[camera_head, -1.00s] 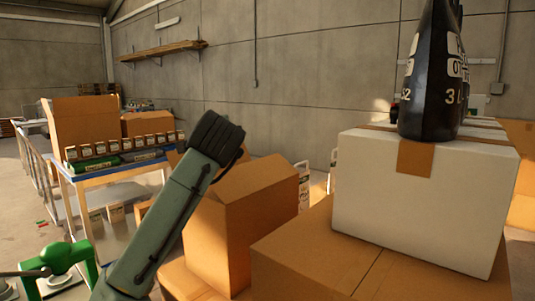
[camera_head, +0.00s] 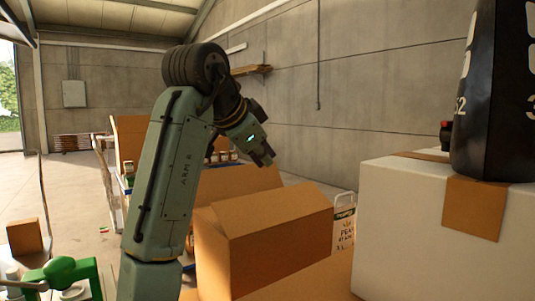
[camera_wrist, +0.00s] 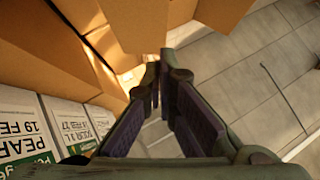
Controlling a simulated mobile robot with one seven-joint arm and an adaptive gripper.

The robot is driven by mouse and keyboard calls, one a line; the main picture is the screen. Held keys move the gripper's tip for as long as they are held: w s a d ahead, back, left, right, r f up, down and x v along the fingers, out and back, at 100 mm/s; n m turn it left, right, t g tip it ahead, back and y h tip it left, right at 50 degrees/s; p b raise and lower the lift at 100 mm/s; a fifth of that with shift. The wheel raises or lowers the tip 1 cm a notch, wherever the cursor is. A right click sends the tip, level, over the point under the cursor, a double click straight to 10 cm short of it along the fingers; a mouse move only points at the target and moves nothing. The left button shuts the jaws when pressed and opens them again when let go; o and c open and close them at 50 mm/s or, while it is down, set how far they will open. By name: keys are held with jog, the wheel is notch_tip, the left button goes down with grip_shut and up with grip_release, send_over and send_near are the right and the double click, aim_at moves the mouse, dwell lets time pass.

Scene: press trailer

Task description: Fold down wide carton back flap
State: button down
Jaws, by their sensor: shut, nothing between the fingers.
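The brown carton (camera_head: 285,252) stands in the middle of the head view, left of the white box. A brown panel (camera_head: 235,184) stands up behind its top; it looks like the back flap, but I cannot tell for sure that it belongs to this carton. My gripper (camera_head: 264,158) points down and right, above the right part of that panel in the picture. In the wrist view my gripper (camera_wrist: 156,72) has its fingertips together and empty. Brown cardboard (camera_wrist: 75,45) fills the upper left there, apart from the fingertips as far as I can see.
A white box (camera_head: 415,220) with a black bottle-like object (camera_head: 500,100) on it stands at the right. White printed packs (camera_wrist: 35,130) lie at the wrist view's lower left. Grey floor (camera_wrist: 255,80) shows at its right. A green device (camera_head: 60,275) stands lower left.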

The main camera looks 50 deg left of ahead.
jog(key=p, duration=0.1)
send_near(279, 192)
jog(key=w, duration=0.1)
jog(key=w+r, duration=0.1)
jog(key=shift+w+d+r, duration=0.1)
jog(key=shift+w+d, duration=0.2)
jog(key=shift+d, duration=0.05)
jog(key=f, duration=0.1)
jog(key=a+f+p, duration=0.1)
jog(key=a+f, duration=0.1)
jog(key=shift+w+f, duration=0.2)
jog(key=shift+f, duration=0.25)
jog(key=shift+w, duration=0.2)
